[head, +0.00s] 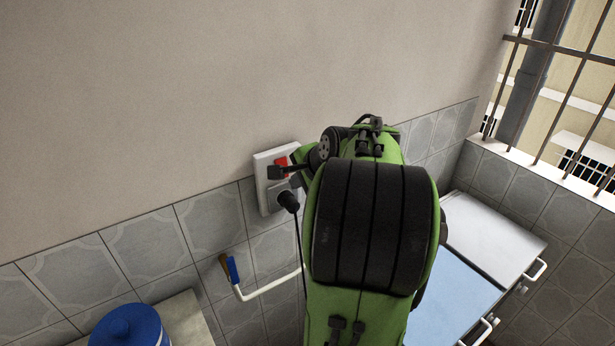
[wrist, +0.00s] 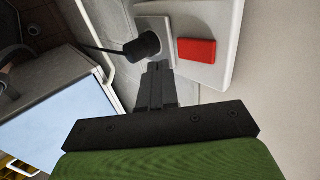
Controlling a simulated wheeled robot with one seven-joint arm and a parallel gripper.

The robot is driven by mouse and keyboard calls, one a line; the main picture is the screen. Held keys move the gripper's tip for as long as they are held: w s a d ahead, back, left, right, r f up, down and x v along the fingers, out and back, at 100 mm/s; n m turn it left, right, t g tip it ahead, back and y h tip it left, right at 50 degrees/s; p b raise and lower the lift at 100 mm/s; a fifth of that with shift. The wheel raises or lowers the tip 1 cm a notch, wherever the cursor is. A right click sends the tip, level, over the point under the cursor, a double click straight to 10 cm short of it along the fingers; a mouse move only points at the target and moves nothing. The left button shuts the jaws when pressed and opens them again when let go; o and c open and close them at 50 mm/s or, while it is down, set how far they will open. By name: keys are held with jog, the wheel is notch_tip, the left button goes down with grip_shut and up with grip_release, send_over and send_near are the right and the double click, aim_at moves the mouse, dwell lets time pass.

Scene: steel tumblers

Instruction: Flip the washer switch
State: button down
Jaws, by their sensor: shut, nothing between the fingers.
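The washer switch is a red rocker (head: 281,162) on a white wall plate (head: 264,198), left of my arm in the head view. In the wrist view the red rocker (wrist: 197,50) is right of my fingertips. My gripper (head: 273,173) is shut and empty, its dark fingertips at the plate just below the red rocker. In the wrist view my gripper (wrist: 158,68) points at the plate between the rocker and a black plug (wrist: 145,45). I cannot tell whether the fingertips touch the plate. My arm hides part of the plate's right side in the head view.
The black plug (head: 288,201) sits in the plate's socket with a cord hanging down. A blue lid (head: 130,326) is at bottom left. A white-topped appliance (head: 490,238) stands right, under the barred window.

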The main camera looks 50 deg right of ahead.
jog(key=w, duration=0.1)
jog(key=w+d, duration=0.1)
jog(key=w, duration=0.2)
jog(key=shift+w+d+f+p, duration=0.1)
jog(key=shift+d+f+p, duration=0.05)
jog(key=shift+f+p, duration=0.2)
jog(key=shift+f, duration=0.1)
jog(key=shift+w+f+b, duration=0.1)
jog(key=shift+f+b, duration=0.15)
jog(key=shift+b, duration=0.45)
jog(key=shift+r+t, duration=0.2)
jog(key=shift+t, duration=0.1)
jog(key=shift+w+r, duration=0.1)
jog(key=shift+r+p, duration=0.85)
jog(key=shift+p, duration=0.05)
jog(key=shift+f, duration=0.1)
